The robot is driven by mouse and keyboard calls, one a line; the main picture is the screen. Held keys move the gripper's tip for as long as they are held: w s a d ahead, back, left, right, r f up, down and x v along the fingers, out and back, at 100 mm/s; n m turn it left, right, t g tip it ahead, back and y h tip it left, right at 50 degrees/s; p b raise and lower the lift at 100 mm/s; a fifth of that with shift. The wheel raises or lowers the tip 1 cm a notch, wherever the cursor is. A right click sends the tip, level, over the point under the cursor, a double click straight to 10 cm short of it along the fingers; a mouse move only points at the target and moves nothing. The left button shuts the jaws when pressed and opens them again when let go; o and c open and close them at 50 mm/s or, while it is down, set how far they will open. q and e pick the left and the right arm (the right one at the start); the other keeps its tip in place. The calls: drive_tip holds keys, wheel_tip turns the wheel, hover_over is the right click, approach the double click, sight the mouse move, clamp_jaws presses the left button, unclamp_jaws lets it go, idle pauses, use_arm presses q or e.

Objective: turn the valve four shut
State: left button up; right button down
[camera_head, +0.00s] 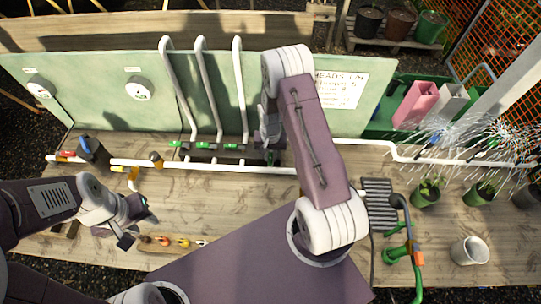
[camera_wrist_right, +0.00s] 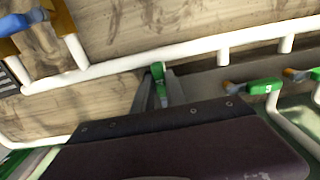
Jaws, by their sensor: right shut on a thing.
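A row of green valve handles sits along the white pipe at the foot of the green panel. Three show in the head view: a left one (camera_head: 175,143), a middle one (camera_head: 203,145) and a right one (camera_head: 232,146). Beyond them my right gripper (camera_head: 271,150) reaches down at the row's right end. In the right wrist view its fingers are shut on a green valve handle (camera_wrist_right: 158,75), mostly hidden, its number unreadable. It stands beside the handle marked 3 (camera_wrist_right: 264,87) and looks turned crosswise to it. My left gripper (camera_head: 139,229) is open and empty above the bench.
The white pipe (camera_head: 265,169) runs along the bench's back. Water sprays at the right near the potted plants (camera_head: 426,191) and pink box (camera_head: 415,104). Gauges (camera_head: 138,89) hang on the panel.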

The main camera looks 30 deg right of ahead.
idle(0.7)
drive_tip(key=w+m+b, duration=0.1)
drive_tip(key=m, duration=0.2)
drive_tip(key=w+a+m+b, duration=0.1)
drive_tip(key=m, duration=0.2)
drive_tip(key=w+a+m+b, duration=0.1)
drive_tip(key=m, duration=0.2)
drive_tip(key=shift+w+a+b, duration=0.1)
drive_tip(key=shift+a+b, duration=0.05)
drive_tip(key=shift+b, duration=0.2)
drive_tip(key=w+m, duration=0.1)
drive_tip(key=m, duration=0.1)
drive_tip(key=w+m+b, duration=0.1)
drive_tip(key=m, duration=0.1)
drive_tip(key=shift+w+d+m+b, duration=0.15)
drive_tip(key=shift+w+m+b, duration=0.3)
drive_tip(key=shift+m, duration=0.75)
drive_tip(key=shift+w+d+m+b, duration=0.15)
drive_tip(key=shift+w+m+b, duration=0.25)
drive_tip(key=shift+m, duration=0.8)
drive_tip(key=c, duration=1.4)
unclamp_jaws()
drive_tip(key=shift+o, duration=0.2)
